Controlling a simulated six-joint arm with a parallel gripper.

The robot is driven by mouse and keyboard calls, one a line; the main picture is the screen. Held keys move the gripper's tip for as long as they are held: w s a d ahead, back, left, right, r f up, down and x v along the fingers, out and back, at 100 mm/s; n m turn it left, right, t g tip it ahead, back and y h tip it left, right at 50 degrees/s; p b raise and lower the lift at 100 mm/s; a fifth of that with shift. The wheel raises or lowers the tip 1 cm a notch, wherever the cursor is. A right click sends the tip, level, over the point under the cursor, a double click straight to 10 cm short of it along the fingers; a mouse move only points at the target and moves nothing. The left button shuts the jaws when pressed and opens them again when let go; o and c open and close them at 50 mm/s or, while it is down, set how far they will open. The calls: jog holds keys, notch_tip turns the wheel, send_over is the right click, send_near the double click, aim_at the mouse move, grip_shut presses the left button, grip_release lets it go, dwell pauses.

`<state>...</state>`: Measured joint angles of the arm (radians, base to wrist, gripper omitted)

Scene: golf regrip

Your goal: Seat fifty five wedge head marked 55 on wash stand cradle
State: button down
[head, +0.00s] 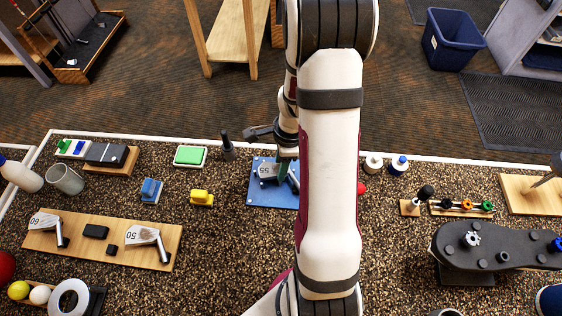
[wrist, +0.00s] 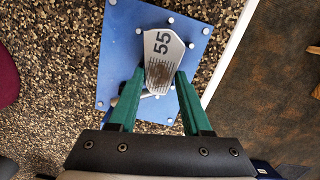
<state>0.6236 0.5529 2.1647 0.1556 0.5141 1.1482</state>
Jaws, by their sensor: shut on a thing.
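The silver wedge head marked 55 (head: 266,171) is over the blue wash stand (head: 262,198) in the head view. In the wrist view the wedge head (wrist: 161,46) lies with its face and number showing over the blue stand (wrist: 113,62), which has several pale pegs. My gripper (wrist: 160,83) has its green fingers on either side of the head's lower part and is shut on it. My gripper (head: 285,168) is partly hidden by my arm in the head view. I cannot tell whether the head touches the stand's cradle.
A wooden board (head: 90,238) at left holds wedge heads marked 60 and 50 and dark blocks.

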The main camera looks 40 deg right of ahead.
jog(key=shift+f, duration=0.25)
dwell(0.7)
jog(key=c, duration=0.7)
grip_release()
jog(key=o, duration=0.4)
jog(key=shift+s+a, duration=0.1)
jog(key=shift+s, duration=0.05)
jog(key=shift+o, duration=0.2)
jog(key=shift+r, duration=3.55)
